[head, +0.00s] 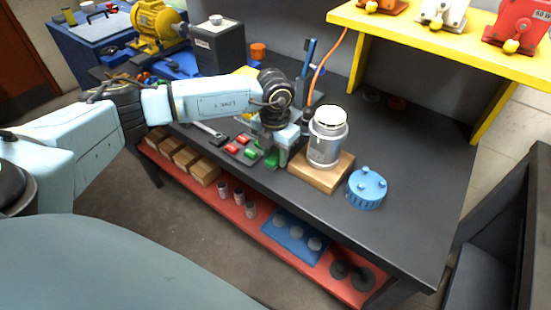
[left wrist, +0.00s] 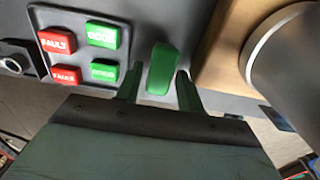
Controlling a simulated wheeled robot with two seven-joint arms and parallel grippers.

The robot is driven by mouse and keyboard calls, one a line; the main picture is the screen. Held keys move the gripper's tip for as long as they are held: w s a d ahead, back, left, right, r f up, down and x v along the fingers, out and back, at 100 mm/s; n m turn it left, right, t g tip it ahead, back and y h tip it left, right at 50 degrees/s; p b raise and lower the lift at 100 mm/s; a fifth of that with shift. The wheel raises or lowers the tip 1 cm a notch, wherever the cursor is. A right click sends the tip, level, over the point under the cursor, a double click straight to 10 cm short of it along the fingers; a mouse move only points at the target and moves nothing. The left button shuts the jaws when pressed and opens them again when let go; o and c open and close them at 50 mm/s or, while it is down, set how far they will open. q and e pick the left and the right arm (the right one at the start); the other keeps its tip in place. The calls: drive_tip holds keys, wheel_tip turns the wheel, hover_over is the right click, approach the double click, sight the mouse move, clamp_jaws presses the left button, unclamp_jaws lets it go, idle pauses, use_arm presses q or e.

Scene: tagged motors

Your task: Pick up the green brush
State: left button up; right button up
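The green brush (left wrist: 162,68) is a small rounded green block on the dark bench top. In the head view it shows as a green patch (head: 271,160) just below my left gripper (head: 279,146). In the left wrist view my left gripper (left wrist: 158,75) is open, with one finger on each side of the brush's near end. A narrow gap shows at the left finger; the right finger is very close, and I cannot tell if it touches. My right gripper is in neither view.
Red and green labelled tags (left wrist: 104,35) lie on a grey plate left of the brush. A wooden block (head: 322,175) with a metal cylinder (head: 327,140) stands close on the right. A blue knobbed cap (head: 367,188) is farther right. A yellow shelf (head: 440,40) overhangs the back right.

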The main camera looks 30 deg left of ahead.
sight(275, 156)
use_arm(q)
drive_tip(key=shift+f, duration=0.6)
drive_tip(key=c, duration=0.8)
drive_tip(key=shift+o, duration=0.2)
wheel_tip(275, 156, up, 10)
drive_tip(key=shift+r, duration=0.1)
